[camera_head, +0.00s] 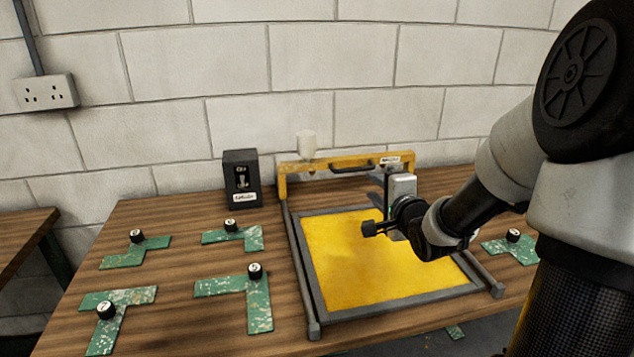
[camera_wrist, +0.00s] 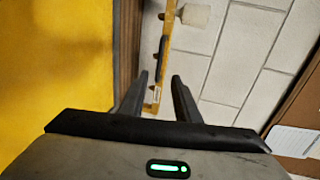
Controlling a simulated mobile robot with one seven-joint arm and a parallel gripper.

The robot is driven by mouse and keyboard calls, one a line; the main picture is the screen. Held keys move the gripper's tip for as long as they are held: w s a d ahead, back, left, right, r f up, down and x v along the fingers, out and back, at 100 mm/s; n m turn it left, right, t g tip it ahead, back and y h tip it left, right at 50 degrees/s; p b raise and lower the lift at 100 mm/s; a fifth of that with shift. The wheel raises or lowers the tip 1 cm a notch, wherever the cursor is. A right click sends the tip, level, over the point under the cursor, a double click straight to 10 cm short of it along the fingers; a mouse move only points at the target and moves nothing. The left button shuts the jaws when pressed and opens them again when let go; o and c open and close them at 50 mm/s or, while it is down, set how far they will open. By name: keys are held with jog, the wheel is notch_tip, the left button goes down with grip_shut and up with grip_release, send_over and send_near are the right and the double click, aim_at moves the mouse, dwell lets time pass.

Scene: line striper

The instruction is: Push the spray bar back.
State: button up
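The spray bar (camera_head: 330,166) is a yellow beam across the far end of a grey-railed frame. It carries a black handle (camera_head: 352,168) and a white tank (camera_head: 306,143) at its left. In the wrist view the bar (camera_wrist: 166,45) runs beyond my fingers, with the white tank (camera_wrist: 193,15) at the top. My gripper (camera_head: 377,179) is over the right side of the yellow panel, in front of the bar's right part. The wrist view shows its two fingers (camera_wrist: 159,78) apart with nothing between them. I see no clear contact with the bar.
The yellow panel (camera_head: 350,270) lies between grey rails (camera_head: 297,265) on the wooden table (camera_head: 180,205). Several green L-shaped plates with black knobs lie to the left, one (camera_head: 515,248) to the right. A black switch box (camera_head: 242,180) stands back left. A block wall (camera_head: 330,110) is behind.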

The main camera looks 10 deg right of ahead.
aim_at(353, 170)
jog(key=b+x, duration=0.3)
jog(key=x, duration=1.4)
jog(key=shift+r, duration=0.1)
grip_shut()
